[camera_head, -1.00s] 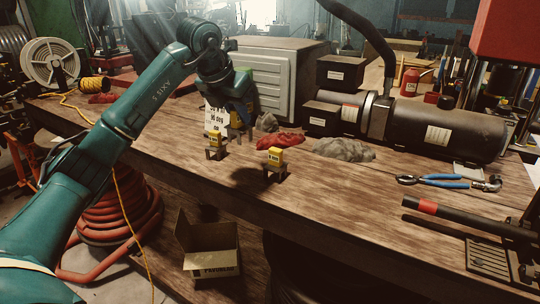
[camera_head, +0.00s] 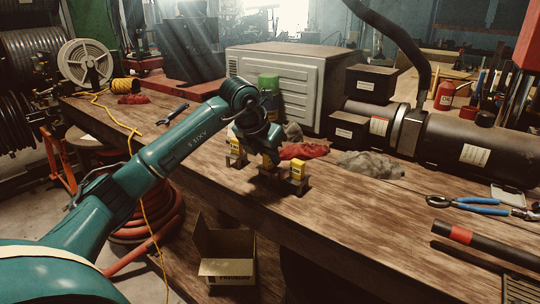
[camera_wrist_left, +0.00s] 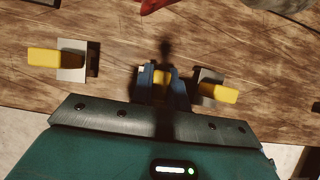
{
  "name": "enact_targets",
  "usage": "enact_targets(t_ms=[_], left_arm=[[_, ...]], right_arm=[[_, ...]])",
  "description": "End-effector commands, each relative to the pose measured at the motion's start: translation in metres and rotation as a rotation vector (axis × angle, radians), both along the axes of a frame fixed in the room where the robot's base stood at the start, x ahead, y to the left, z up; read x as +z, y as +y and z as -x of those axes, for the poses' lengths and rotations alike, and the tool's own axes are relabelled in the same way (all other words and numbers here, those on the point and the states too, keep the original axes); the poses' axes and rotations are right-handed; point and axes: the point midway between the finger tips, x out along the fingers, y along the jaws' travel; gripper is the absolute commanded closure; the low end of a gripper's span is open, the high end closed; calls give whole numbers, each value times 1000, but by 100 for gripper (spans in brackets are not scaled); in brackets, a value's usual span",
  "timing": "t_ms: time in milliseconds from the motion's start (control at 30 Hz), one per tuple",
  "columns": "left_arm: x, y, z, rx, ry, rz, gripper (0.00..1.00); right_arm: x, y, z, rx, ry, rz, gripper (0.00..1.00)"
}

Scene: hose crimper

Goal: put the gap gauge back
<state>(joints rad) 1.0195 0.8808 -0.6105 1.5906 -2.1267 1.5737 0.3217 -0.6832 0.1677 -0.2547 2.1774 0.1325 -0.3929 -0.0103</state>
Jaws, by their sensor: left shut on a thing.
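My left gripper (camera_head: 268,154) is shut on a yellow gap gauge (camera_wrist_left: 162,77), held low over the workbench (camera_head: 335,208) and mostly hidden by the fingers. The blue fingers (camera_wrist_left: 163,86) in the left wrist view sit on both sides of its yellow body. A second yellow block (camera_head: 236,146) stands on a small metal stand to the left, clear of the gripper. A third yellow block (camera_head: 298,170) on a stand is close to the right of the gripper. They also show in the left wrist view, left (camera_wrist_left: 44,57) and right (camera_wrist_left: 219,93). I cannot tell whether the held gauge touches anything.
A red rag (camera_head: 303,151) and a grey rag (camera_head: 369,164) lie behind the gauges. Blue-handled pliers (camera_head: 470,205) and a dark bar with a red band (camera_head: 460,235) lie at the right. An open cardboard box (camera_head: 226,270) is below the bench edge.

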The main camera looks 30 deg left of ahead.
Motion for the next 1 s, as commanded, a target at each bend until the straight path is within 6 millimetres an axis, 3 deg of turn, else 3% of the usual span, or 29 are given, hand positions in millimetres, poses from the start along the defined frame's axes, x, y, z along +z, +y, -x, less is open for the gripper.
enact_targets(t_ms=[300,333,600,833,1000], left_arm=[[-3,0,0,0,-3,0,100],[-2,0,0,0,-3,0,83],[-2,0,0,0,-2,0,62],[0,0,0,0,-2,0,62],[15,1,7,0,-5,0,62]], right_arm=[[-2,0,0,-1,0,-2,59],[-1,0,0,-1,0,-2,59],[-1,0,0,-2,0,-3,59],[1,0,0,-1,-1,-2,59],[1,0,0,0,-2,-1,59]])
